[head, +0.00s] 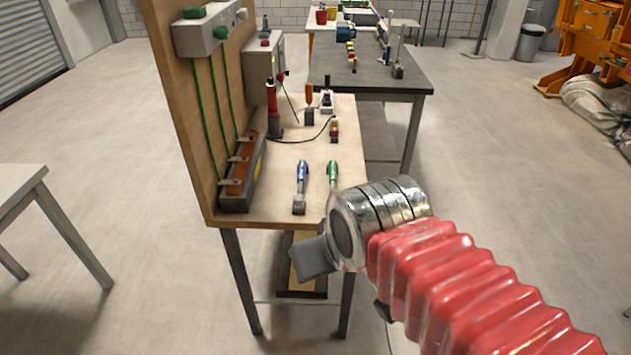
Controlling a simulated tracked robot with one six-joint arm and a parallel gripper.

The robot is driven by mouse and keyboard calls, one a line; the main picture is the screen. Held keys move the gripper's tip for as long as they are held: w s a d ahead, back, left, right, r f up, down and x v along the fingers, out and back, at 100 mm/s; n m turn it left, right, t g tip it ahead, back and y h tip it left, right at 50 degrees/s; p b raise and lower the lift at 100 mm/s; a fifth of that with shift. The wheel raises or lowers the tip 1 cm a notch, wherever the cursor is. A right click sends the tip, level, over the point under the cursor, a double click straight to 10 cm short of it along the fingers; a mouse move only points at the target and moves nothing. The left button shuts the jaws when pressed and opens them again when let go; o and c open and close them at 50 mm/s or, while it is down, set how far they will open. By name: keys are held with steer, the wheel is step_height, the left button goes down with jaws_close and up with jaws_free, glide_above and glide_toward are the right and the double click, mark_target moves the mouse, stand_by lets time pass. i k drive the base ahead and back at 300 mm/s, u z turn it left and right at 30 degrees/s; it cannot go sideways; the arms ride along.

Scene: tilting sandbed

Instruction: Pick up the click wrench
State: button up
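Two hand tools lie side by side near the front of the wooden workbench (270,205). One has a blue handle (302,172) and a grey head toward the front edge. The other has a green handle (333,172), and its near end is close to my arm. I cannot tell which of them is the click wrench. My gripper (313,259) is in front of the bench's front edge, nearer to me than both tools and apart from them. Only a grey block of it shows beyond the metal wrist, so its opening is hidden.
A wooden back panel (172,70) with green cables and a grey box (210,30) stands along the bench's left side. A red upright tool (273,108) and small items stand farther back. A dark table (385,75) is behind. Open floor lies to the right.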

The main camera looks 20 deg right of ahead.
mark_target(298, 199)
steer(key=z, duration=0.25)
steer(key=i, duration=0.4)
steer(key=z, duration=0.05)
steer(key=k, duration=0.7)
steer(key=u, duration=0.6)
steer(key=i, duration=1.35)
steer(key=u, duration=0.05)
